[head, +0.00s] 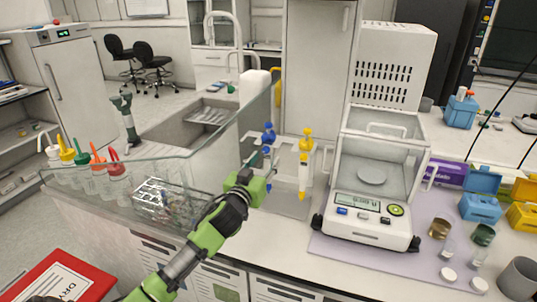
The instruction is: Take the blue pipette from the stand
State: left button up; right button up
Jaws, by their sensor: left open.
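The blue pipette (268,133) hangs upright in a pale stand (286,150) on the bench; its lower part is partly hidden behind my left gripper. A yellow pipette (304,165) hangs in the same stand, to the right of the blue one. My left gripper (264,164) is open, in front of the stand, with its fingers pointing at the blue pipette's lower body. I cannot tell whether they touch it. My right gripper is out of view.
A balance with a glass draft shield (369,190) stands right of the stand. Blue and yellow boxes and small jars (440,228) stand at the far right.

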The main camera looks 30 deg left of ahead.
aim_at(267, 155)
pick_arm(q)
jog(key=x, duration=0.3)
jog(key=shift+w+r+p, duration=0.25)
jog(key=shift+p, duration=0.1)
jog(key=shift+w+a, duration=0.1)
jog(key=shift+w, duration=0.1)
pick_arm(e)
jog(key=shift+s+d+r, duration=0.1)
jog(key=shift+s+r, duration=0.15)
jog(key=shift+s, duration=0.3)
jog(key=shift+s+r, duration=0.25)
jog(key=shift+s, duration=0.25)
pick_arm(q)
grip_shut()
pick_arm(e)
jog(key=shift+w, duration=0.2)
pick_arm(q)
jog(key=shift+r, duration=0.1)
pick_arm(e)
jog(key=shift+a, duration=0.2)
